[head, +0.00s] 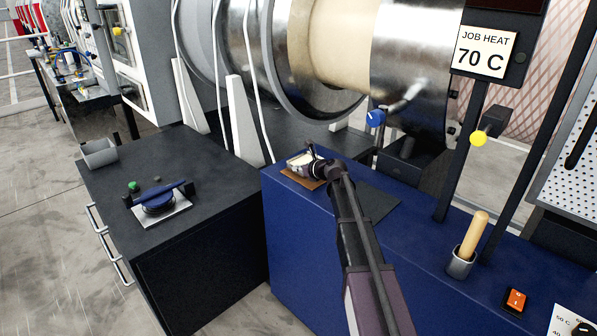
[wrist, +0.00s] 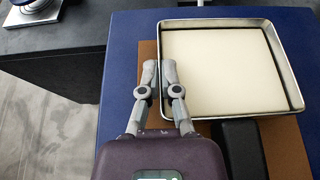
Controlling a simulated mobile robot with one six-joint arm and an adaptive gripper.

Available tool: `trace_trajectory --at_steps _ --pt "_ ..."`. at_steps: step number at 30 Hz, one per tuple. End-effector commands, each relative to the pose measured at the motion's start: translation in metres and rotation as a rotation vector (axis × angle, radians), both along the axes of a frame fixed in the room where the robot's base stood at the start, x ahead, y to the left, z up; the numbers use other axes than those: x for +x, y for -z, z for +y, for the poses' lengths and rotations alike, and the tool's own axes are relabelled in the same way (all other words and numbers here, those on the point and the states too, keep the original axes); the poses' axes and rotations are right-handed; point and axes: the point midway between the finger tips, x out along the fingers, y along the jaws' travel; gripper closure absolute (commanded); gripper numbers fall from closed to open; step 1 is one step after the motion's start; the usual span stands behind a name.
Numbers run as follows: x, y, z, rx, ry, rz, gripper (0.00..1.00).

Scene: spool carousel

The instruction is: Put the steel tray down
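The steel tray (wrist: 225,23) is a shallow square with a thin metal rim and a cream-coloured slab (wrist: 220,65) inside. In the head view the tray (head: 298,164) is small and partly hidden by my gripper (head: 311,154). In the wrist view my gripper (wrist: 159,72) has its two fingers close together, one on each side of the tray's left wall, pinching it. The tray looks level over a brown mat (wrist: 285,150) on the blue bench top. I cannot tell whether its underside touches the mat.
A dark pad (head: 377,203) lies right of the mat. A wooden-handled tool (head: 472,238) stands in a grey cup, near an orange switch (head: 515,299). A black cabinet (head: 190,240) stands left across a gap. The large steel drum (head: 415,75) is close behind.

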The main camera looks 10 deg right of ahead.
Motion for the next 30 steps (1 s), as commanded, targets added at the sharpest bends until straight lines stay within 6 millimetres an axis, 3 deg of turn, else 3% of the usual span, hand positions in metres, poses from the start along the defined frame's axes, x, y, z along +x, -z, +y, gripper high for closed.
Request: trace_trajectory --at_steps 10,14,15,30 --pt "0.0 0.0032 -0.0003 0.0 0.0 0.0 1.0" --pt "0.0 0.0019 -0.0003 0.0 0.0 0.0 0.61" --pt "0.0001 0.0019 -0.0003 0.0 0.0 0.0 0.57" --pt "0.0 -0.0012 -0.0007 0.0 0.001 0.0 0.57"
